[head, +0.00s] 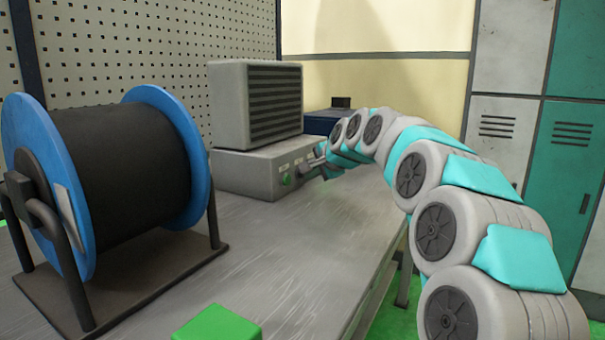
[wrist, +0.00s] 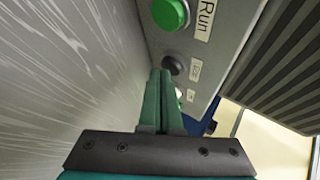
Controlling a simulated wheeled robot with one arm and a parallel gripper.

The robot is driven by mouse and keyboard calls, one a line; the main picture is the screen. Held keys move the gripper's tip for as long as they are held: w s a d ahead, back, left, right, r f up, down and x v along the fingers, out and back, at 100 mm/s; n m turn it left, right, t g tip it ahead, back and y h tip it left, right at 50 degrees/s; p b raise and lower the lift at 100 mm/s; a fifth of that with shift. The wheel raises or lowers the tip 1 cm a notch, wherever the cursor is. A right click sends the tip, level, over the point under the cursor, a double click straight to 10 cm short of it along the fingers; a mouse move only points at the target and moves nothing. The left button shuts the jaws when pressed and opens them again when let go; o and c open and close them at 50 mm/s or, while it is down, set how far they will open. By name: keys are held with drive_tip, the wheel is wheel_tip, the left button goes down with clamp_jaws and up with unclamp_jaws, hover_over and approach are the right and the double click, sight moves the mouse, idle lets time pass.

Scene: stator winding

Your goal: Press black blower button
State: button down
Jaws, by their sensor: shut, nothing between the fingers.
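The blower (head: 256,105) is a grey louvred box on top of a grey control box (head: 245,175) at the back of the bench. In the wrist view the control panel shows a green button (wrist: 170,13) labelled Run and a black button (wrist: 173,65) beside it. A small pale button (wrist: 179,92) is partly hidden behind the fingers. My gripper (wrist: 160,73) is shut and empty. Its fingertips are at the lower left edge of the black button, very close to it; I cannot tell whether they touch. In the head view the green button (head: 287,179) shows, and my gripper (head: 310,171) is at the panel.
A large spool (head: 130,180) with blue flanges stands on the left of the bench (head: 230,270). A green block (head: 217,325) is at the front. A dark blue box (head: 325,122) stands behind the control box. Lockers (head: 570,150) are at the right.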

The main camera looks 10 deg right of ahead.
drive_tip(key=shift+w+a, duration=0.15)
idle(0.3)
drive_tip(key=shift+s+d, duration=0.5)
drive_tip(key=shift+d, duration=0.1)
idle(0.3)
drive_tip(key=shift+s+d+b, duration=0.25)
drive_tip(key=shift+s+d, duration=0.5)
drive_tip(key=shift+d, duration=0.3)
drive_tip(key=shift+s+d+b, duration=0.25)
drive_tip(key=shift+s+d, duration=0.5)
drive_tip(key=shift+d, duration=0.25)
